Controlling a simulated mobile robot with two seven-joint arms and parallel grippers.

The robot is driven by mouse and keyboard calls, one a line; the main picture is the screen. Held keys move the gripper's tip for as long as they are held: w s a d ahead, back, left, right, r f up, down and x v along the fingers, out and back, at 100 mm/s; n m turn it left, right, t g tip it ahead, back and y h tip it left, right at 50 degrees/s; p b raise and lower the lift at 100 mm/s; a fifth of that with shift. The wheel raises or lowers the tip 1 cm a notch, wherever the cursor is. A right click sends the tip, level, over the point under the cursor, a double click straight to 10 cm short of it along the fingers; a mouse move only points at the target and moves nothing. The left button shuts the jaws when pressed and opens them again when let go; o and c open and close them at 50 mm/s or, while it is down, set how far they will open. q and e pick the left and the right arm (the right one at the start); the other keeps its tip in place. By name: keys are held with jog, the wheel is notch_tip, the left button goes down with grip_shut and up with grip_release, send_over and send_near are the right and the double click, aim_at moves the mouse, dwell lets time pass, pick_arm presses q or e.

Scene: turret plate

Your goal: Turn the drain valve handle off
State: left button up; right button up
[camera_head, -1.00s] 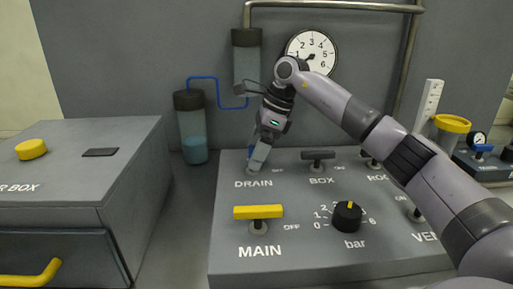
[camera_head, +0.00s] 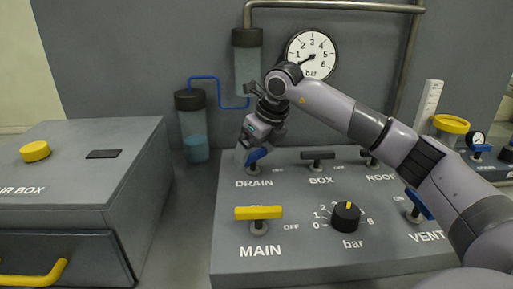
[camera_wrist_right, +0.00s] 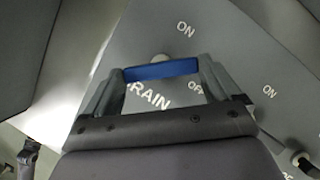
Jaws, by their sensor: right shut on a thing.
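The blue drain valve handle (camera_head: 257,155) stands on the sloped grey panel above the DRAIN label, slanted in the head view. In the right wrist view the blue handle (camera_wrist_right: 160,71) lies almost level between the two fingers, with an ON label above it and an OFF label below right. My right gripper (camera_head: 250,148) is shut on this handle, one finger at each end. The fingers partly cover the DRAIN label in the wrist view. My left gripper is not in view.
The yellow MAIN handle (camera_head: 258,212) is in front of the drain valve; the dark BOX handle (camera_head: 318,155) is to its right. A black bar knob (camera_head: 346,216) and blue VENT handle (camera_head: 419,204) are farther right. A grey box (camera_head: 80,170) stands left across a gap.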

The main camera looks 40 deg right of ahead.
jog(key=m+h, duration=0.1)
jog(key=m, duration=0.3)
jog(key=shift+a+m+h, duration=0.2)
jog(key=shift+m+h, duration=0.1)
jog(key=shift+h, duration=0.1)
jog(key=shift+w+a+m+g+h, duration=0.1)
jog(key=shift+m+g+h, duration=0.4)
jog(key=shift+m, duration=1.4)
jog(key=o, duration=0.8)
jog(key=shift+c, duration=0.2)
jog(key=v, duration=0.7)
jog(key=shift+a+b, duration=0.2)
jog(key=shift+b, duration=0.15)
